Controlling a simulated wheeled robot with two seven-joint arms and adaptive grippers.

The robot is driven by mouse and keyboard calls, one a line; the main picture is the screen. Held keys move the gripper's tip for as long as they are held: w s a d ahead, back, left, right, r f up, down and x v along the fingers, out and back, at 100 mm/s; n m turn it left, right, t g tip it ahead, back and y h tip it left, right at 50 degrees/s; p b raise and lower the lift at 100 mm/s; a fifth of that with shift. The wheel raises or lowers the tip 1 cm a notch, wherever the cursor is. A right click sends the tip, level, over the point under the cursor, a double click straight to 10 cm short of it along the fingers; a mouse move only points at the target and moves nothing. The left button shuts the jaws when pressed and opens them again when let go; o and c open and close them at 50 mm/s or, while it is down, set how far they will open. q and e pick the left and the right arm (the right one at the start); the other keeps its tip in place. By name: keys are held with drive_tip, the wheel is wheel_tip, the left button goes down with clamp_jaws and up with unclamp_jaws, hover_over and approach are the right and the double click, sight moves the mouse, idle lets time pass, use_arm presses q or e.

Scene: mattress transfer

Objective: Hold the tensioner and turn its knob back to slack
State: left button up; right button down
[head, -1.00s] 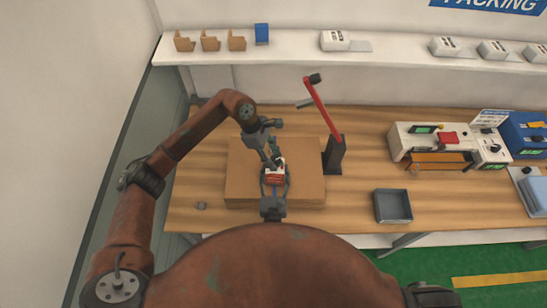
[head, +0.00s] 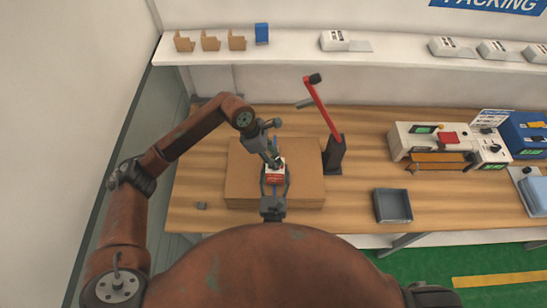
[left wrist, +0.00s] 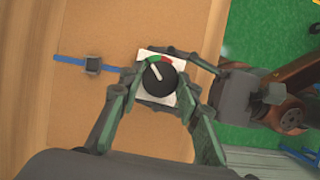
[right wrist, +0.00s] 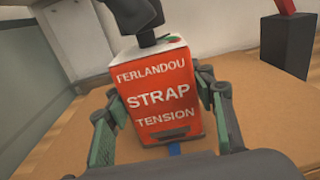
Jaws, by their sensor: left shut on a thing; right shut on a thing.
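The tensioner (head: 275,177) is a red box lettered "FERLANDOU STRAP TENSION" with a white top. It stands on the brown carton (head: 240,180), and its red face fills the middle of the right wrist view (right wrist: 158,100). Its black knob (left wrist: 160,78) has a white pointer towards the upper left, beside green and red dial marks. My left gripper (head: 274,160) comes from above, its fingers on either side of the knob and shut on it. My right gripper (head: 273,186) reaches in from the near side, its fingers shut on the box's two sides.
A blue strap (left wrist: 68,60) with a dark buckle (left wrist: 93,65) runs along the carton. A dark post with a red arm (head: 322,110) stands close right of the carton. A grey tray (head: 393,206) and a machine (head: 432,145) are further right, with bare wood between.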

use_arm(q)
drive_tip(key=n+t, duration=0.1)
drive_tip(key=n, duration=0.2)
drive_tip(key=n+t, duration=0.1)
drive_tip(key=n, duration=0.3)
drive_tip(key=shift+s+t+y, duration=0.15)
drive_tip(key=shift+t+y, duration=0.15)
drive_tip(key=shift+t, duration=0.1)
use_arm(e)
drive_tip(key=shift+r, duration=0.1)
use_arm(q)
drive_tip(key=n, duration=0.2)
drive_tip(key=n+t+y, duration=0.1)
drive_tip(key=n, duration=0.1)
drive_tip(key=n+y, duration=0.1)
drive_tip(key=n, duration=0.1)
drive_tip(key=shift+s+d+n+t, duration=0.1)
drive_tip(key=shift+d+n+t, duration=0.2)
drive_tip(key=shift+n, duration=0.1)
drive_tip(key=n+y, duration=0.2)
drive_tip(key=n, duration=0.4)
drive_tip(key=shift+d, duration=0.1)
drive_tip(key=n+y, duration=0.1)
drive_tip(key=n, duration=0.2)
drive_tip(key=n+y, duration=0.1)
drive_tip(key=n, duration=0.3)
drive_tip(key=shift+d+y, duration=0.1)
drive_tip(key=shift+y, duration=0.3)
drive_tip(key=shift+g, duration=0.4)
drive_tip(key=o, duration=1.1)
